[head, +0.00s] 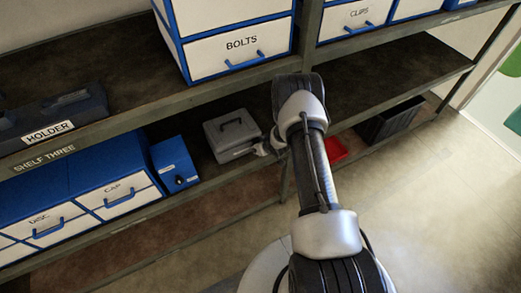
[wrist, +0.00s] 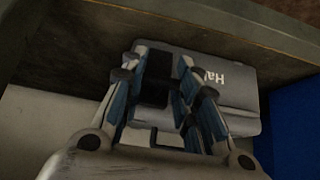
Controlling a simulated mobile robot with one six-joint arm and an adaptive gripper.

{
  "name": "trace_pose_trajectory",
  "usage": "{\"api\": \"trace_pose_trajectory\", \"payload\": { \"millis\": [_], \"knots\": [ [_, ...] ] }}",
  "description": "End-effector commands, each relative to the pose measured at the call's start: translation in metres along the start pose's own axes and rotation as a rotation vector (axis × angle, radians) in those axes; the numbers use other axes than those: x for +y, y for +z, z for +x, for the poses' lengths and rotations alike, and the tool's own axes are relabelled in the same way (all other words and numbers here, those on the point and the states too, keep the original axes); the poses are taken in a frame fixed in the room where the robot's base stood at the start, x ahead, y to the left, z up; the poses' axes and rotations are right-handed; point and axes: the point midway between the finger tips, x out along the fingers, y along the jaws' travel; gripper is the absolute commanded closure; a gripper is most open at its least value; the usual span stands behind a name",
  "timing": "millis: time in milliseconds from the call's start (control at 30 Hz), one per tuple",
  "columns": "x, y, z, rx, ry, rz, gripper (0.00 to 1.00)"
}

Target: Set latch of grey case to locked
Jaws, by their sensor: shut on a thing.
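The grey case (head: 231,136) stands on the lower shelf in the head view, with a handle on its lid. In the wrist view the grey case (wrist: 238,88) fills the upper middle, with white letters, partly covered, on its surface. My gripper (head: 268,146) is at the right side of the case. In the wrist view my gripper (wrist: 162,72) has its blue-lined fingers on either side of a dark piece at the case, which looks like the latch (wrist: 156,82). It is shut on that piece. The fingers partly hide the latch, and its setting cannot be read.
A blue box (head: 175,164) with a black knob stands left of the case. Blue and white drawers (head: 110,190) are farther left. A red tray (head: 335,149) and a dark bin (head: 391,121) are to the right, beyond my arm. The upper shelf edge (head: 200,95) runs above the case.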

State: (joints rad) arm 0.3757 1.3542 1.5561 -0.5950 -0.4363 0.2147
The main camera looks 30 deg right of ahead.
Motion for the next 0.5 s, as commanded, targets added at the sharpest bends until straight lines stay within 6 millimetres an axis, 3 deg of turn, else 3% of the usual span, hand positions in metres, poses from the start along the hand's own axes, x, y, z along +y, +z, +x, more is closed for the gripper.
{"api": "trace_pose_trajectory", "payload": {
  "millis": [500],
  "knots": [
    [-0.0003,-0.0031,0.0002,-0.047,-0.001,0.000,1.00]
  ]
}}
